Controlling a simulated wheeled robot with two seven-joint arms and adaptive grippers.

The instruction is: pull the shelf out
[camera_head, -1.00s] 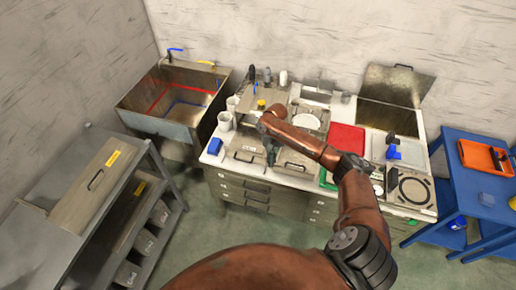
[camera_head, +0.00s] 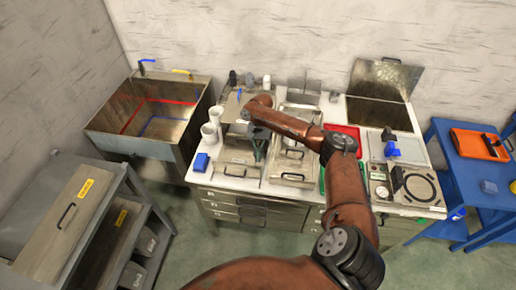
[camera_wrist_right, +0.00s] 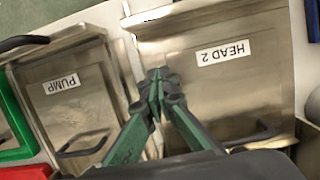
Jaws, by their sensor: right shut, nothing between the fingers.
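No single thing is marked as the shelf. A grey metal rack (camera_head: 150,205) stands at the left, with a handled, yellow-labelled panel (camera_head: 58,228) on top and bins below. On the counter lie handled metal panels. In the right wrist view one panel (camera_wrist_right: 80,105) reads PUMP and another (camera_wrist_right: 215,95) reads HEAD 2. In the head view the right gripper (camera_head: 258,150) is above the counter's left part. Whether it touches a panel cannot be told. My left gripper is not in view.
A metal sink (camera_head: 160,148) stands left of the counter (camera_head: 325,180). White cups (camera_head: 212,130) and a blue block (camera_head: 200,161) sit at the counter's left edge. A blue table (camera_head: 490,200) with an orange tray (camera_head: 475,145) stands at the right. Floor is open in front.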

